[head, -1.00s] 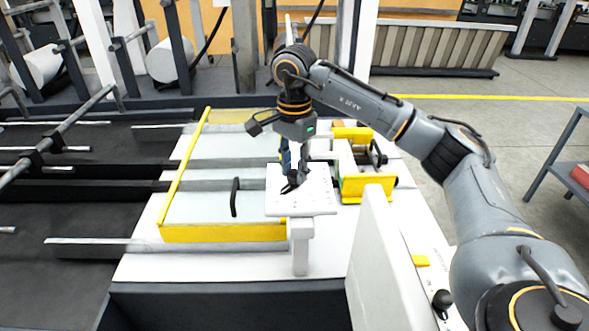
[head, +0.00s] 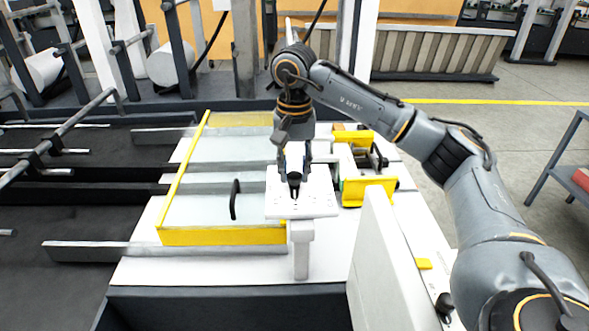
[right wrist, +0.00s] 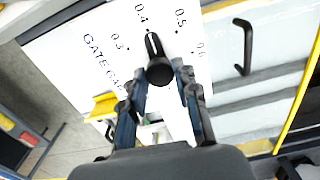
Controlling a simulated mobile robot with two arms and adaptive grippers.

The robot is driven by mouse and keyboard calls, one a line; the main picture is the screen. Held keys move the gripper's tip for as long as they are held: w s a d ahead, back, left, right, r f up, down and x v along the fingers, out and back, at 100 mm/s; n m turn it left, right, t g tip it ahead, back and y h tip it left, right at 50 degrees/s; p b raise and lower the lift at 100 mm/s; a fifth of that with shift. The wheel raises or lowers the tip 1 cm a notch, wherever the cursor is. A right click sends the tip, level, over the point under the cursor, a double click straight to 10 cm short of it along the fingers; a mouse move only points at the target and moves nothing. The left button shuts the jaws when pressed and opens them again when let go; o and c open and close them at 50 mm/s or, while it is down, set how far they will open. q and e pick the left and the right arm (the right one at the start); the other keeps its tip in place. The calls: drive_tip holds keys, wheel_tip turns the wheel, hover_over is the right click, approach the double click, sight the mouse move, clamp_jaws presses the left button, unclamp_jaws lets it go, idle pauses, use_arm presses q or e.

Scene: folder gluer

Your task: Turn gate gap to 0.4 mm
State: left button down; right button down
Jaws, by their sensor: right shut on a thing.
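The gate gap dial is a white panel (head: 318,203) on a post in the middle of the head view. The right wrist view shows its printed face (right wrist: 75,62) with "GATE GAP" and the marks 0.3, 0.4, 0.5 and 0.6. A black knob (right wrist: 160,73) sits on it, and its white pointer line lies at or very near the 0.4 mark. My right gripper (head: 294,188) points down onto the panel. In the right wrist view its fingers (right wrist: 160,85) are shut on the knob, one at each side. My left gripper is not in view.
A yellow-edged guard (head: 225,236) with a black handle (head: 234,200) lies left of the panel. Yellow blocks (head: 367,190) stand to its right. A tall white panel (head: 385,265) rises nearer, beside my right arm.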

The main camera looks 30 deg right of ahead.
sight(294, 174)
idle(0.3)
drive_tip(key=c, duration=1)
unclamp_jaws()
wheel_tip(294, 174, up, 12)
